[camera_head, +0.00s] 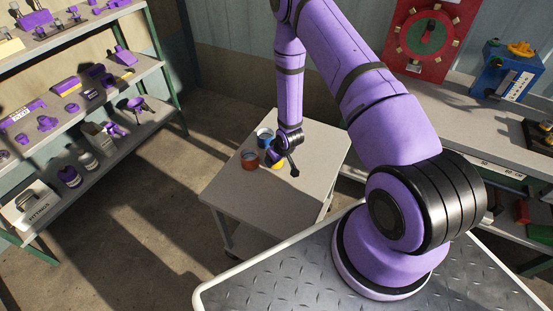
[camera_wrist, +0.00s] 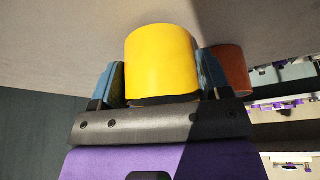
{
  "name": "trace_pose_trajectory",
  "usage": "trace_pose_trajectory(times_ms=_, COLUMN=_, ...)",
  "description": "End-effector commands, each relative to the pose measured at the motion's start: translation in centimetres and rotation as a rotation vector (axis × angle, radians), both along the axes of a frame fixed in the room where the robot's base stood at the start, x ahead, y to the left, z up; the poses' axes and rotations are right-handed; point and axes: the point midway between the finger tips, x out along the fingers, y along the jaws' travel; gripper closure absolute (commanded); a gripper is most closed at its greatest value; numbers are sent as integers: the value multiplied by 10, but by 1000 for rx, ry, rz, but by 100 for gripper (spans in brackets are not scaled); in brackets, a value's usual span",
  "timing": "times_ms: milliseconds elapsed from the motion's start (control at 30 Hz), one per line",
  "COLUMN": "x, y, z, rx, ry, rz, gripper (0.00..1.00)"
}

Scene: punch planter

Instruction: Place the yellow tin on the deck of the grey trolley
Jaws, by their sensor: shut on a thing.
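The yellow tin (camera_wrist: 162,62) is between the blue finger pads of my gripper (camera_wrist: 163,85), which is shut on it. In the head view only a small yellow part of the tin (camera_head: 278,165) shows beneath my gripper (camera_head: 283,160); the rest is hidden. The tin is at or just above the top of a grey trolley-like table (camera_head: 310,150); I cannot tell whether it touches. A red-brown tin (camera_head: 249,159) is close to its left in the head view and also shows in the wrist view (camera_wrist: 232,68). A blue tin (camera_head: 264,137) stands behind.
The table's right side and front are clear. A shelf rack (camera_head: 80,95) with purple parts stands at the left. At the right a workbench (camera_head: 450,95) holds a red panel (camera_head: 432,35) and a blue box (camera_head: 507,72). My treaded plate is in front.

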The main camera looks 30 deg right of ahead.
Motion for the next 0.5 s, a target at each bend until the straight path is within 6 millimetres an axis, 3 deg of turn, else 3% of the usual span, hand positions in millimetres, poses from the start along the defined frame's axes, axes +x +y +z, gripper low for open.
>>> trace_pose_trajectory(times_ms=400, x=0, y=0, z=-8, rx=0, ry=-1, rz=0, gripper=56)
trace_pose_trajectory(times_ms=433, x=0, y=0, z=-9, rx=0, ry=-1, rz=0, gripper=27)
trace_pose_trajectory(times_ms=500, x=0, y=0, z=-8, rx=0, ry=-1, rz=0, gripper=11)
